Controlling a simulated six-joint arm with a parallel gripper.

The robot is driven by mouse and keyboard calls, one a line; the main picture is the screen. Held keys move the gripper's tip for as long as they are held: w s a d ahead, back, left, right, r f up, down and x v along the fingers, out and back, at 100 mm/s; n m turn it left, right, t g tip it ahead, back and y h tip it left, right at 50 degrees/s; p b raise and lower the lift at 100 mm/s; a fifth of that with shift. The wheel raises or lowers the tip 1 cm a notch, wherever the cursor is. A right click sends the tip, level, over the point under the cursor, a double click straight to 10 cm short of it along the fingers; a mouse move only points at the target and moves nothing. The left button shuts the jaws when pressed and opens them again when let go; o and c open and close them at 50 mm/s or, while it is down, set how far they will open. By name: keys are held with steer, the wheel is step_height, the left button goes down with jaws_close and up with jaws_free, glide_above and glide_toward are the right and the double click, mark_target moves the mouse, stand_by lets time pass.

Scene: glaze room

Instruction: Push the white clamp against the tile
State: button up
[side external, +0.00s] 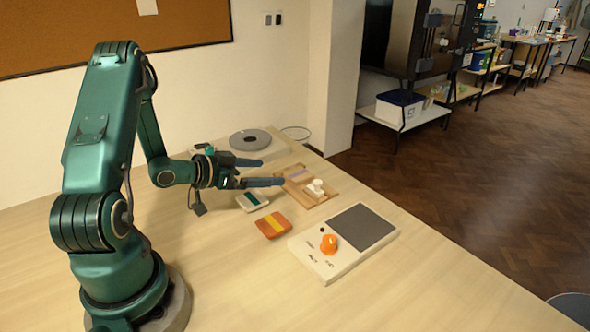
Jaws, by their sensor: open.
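The white clamp (316,188) sits on a wooden board (324,199) near the table's far right edge. A tan tile with a lilac band (298,174) appears to lie on the same board, just behind and left of the clamp. A small gap seems to separate them, but I cannot tell for sure. My gripper (273,172) is open and empty, with its fingers pointing right toward the board. The nearer fingertip is by the board's left edge, left of the clamp. I cannot tell the fingers' exact height above the board.
A striped orange and yellow tile (272,224) and a green and white tile (252,200) lie in front of the gripper. A white device (328,264) with an orange knob (329,243) stands at front right. A grey disc (250,139) is behind. The front table is clear.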

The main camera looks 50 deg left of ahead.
steer(key=c, duration=0.4)
steer(key=shift+r, duration=0.25)
steer(key=shift+c, duration=1.3)
step_height(320, 180, up, 9)
steer(key=w+a+n+g+y, duration=0.3)
steer(key=w+a+g+y, duration=0.1)
steer(key=w+a+y, duration=0.25)
steer(key=n+g+h, duration=0.1)
steer(key=g+h, duration=0.4)
steer(key=g, duration=0.1)
glide_toward(317, 181)
steer(key=shift+n, duration=0.3)
steer(key=shift+x, duration=3.9)
